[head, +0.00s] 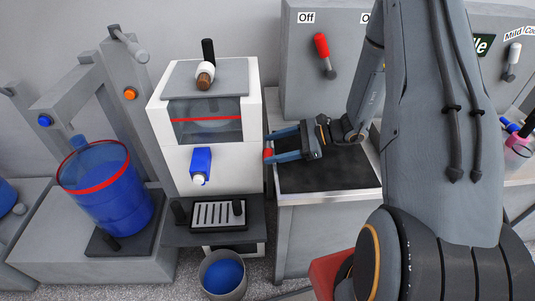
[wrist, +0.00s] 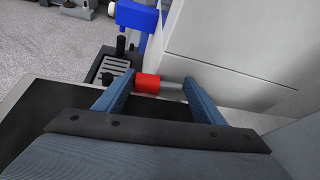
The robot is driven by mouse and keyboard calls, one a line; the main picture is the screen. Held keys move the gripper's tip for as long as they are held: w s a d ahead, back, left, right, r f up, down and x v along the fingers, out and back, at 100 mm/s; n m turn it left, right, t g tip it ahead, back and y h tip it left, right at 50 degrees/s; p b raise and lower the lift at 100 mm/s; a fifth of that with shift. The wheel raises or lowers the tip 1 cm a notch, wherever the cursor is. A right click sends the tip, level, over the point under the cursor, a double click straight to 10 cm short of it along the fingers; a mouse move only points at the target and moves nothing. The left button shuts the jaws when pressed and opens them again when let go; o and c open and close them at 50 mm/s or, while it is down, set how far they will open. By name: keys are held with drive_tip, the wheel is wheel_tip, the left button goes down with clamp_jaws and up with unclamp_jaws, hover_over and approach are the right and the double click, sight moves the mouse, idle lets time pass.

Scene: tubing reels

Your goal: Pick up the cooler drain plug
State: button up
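The plug I take as the cooler drain plug has a red end and a grey shaft (wrist: 147,83). In the wrist view it lies crosswise between my fingertips, red end by the left finger, grey end by the right finger. In the head view its red end (head: 268,153) shows at the tip of my nearer finger; the shaft is hard to make out. My gripper (head: 269,144) has its blue fingers spread wide, also in the wrist view (wrist: 158,82). I cannot tell whether the fingers touch the plug. The white cooler (head: 254,148) stands just left of the fingertips.
My gripper is over a dark-topped grey counter (head: 328,192). The cooler has a blue tap (head: 201,162) above a drip tray (head: 218,214). A bucket (head: 223,274) stands on the floor. A grey cabinet with a red-handled lever (head: 321,45) stands behind the counter.

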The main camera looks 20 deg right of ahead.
drive_tip(key=c, duration=0.6)
drive_tip(key=shift+c, duration=0.2)
drive_tip(key=shift+d+r, duration=0.1)
drive_tip(key=shift+r, duration=0.05)
